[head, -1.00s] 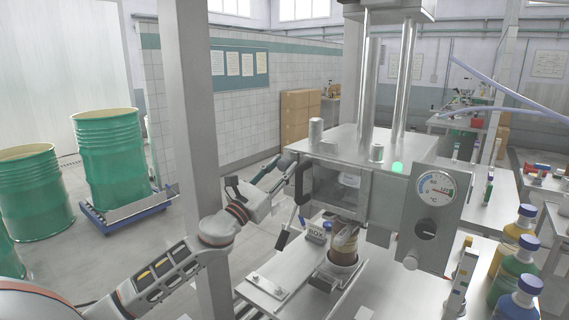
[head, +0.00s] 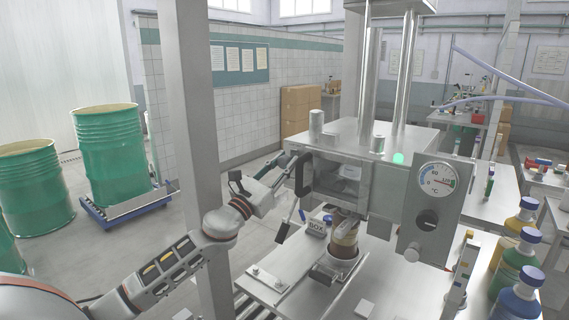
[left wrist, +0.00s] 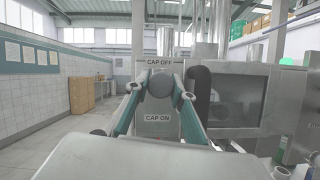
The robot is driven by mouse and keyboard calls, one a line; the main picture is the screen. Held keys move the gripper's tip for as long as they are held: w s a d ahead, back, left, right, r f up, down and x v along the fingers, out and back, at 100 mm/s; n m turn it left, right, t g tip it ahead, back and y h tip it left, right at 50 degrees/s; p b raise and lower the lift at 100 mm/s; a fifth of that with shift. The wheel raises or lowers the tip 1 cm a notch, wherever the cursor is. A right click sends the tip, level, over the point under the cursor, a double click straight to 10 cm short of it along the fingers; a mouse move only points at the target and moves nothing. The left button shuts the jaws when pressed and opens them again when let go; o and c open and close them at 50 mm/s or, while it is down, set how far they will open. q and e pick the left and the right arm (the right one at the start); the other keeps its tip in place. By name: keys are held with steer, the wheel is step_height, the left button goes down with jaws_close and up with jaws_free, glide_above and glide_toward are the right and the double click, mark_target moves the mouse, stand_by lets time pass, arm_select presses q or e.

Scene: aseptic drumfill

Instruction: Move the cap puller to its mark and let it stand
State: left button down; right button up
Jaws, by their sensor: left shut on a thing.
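The cap puller shows in the left wrist view as a round dark knob (left wrist: 160,84) in front of a grey plate. The plate (left wrist: 159,130) has a CAP OFF label above the knob and a CAP ON label below it. The knob sits between the labels, nearer CAP OFF. My left gripper (left wrist: 160,92) is shut on it, with a teal finger on each side. In the head view, my left gripper (head: 284,168) reaches the left side of the filling machine (head: 345,140), and the knob cannot be made out there. My right gripper is not in view.
A black handle (left wrist: 199,90) stands close right of my fingers. A grey post (head: 188,110) rises close by my left arm. A filled container (head: 344,232) stands under the machine, and bottles (head: 516,262) stand at right.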

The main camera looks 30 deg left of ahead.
arm_select(q)
step_height(320, 180, down, 3)
steer(key=shift+f+b, duration=0.15)
steer(key=shift+b, duration=0.75)
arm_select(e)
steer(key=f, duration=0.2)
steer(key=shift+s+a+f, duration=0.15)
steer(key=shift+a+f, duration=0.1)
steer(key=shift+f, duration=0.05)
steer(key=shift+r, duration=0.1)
arm_select(q)
steer(key=c, duration=2)
jaws_free()
steer(key=v, duration=1.2)
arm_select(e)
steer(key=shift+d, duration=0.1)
